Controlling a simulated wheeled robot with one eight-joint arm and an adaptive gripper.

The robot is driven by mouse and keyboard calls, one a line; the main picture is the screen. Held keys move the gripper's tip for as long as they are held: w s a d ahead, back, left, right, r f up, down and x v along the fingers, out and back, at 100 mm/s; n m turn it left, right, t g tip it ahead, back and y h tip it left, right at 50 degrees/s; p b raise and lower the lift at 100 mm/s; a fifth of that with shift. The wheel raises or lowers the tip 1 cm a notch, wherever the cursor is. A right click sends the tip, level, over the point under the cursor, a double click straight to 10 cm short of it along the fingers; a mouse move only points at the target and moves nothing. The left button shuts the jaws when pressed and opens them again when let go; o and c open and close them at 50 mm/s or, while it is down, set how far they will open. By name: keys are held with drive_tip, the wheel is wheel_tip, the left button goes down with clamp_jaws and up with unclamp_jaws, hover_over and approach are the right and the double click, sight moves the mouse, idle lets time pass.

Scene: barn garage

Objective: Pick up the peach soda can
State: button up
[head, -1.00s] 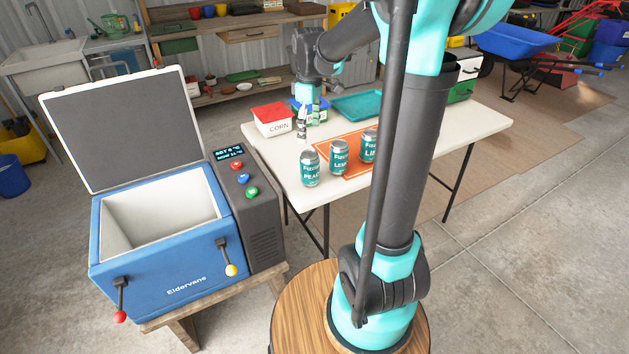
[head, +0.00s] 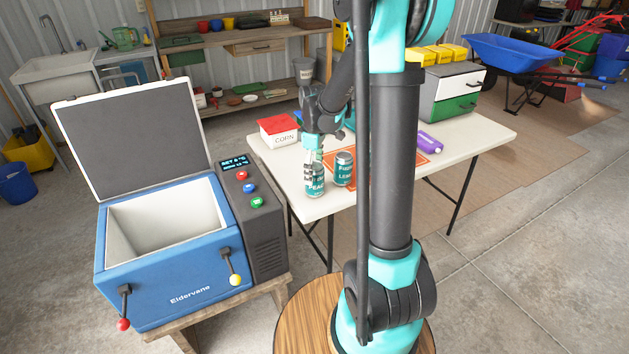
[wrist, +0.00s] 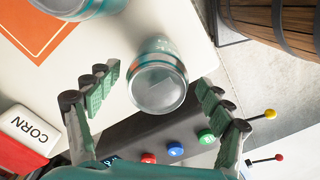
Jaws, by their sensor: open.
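The peach soda can (head: 315,181) is a teal can with a silver top. It stands upright near the front left of the white table (head: 465,150). In the wrist view the peach can (wrist: 158,82) is seen from above, between and just beyond the fingertips. My gripper (wrist: 153,88) is open and empty, one finger to each side of the can, with no clear contact. In the head view my gripper (head: 313,157) is over the can and hides part of its upper side. The lemon can (head: 344,170) stands close to its right.
A corn box (head: 279,130) with a red lid stands behind on the table. An orange mat (head: 412,163) and a purple bottle (head: 430,142) lie to the right. The open blue cooler (head: 170,275) stands left of the table. A wooden barrel (wrist: 270,20) shows in the wrist view.

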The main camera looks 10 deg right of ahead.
sight(315, 181)
drive_tip(key=shift+w+d+f, duration=0.1)
drive_tip(key=shift+w+f, duration=0.05)
drive_tip(key=shift+f, duration=2.4)
drive_tip(key=c, duration=1.5)
drive_tip(key=shift+r, duration=0.1)
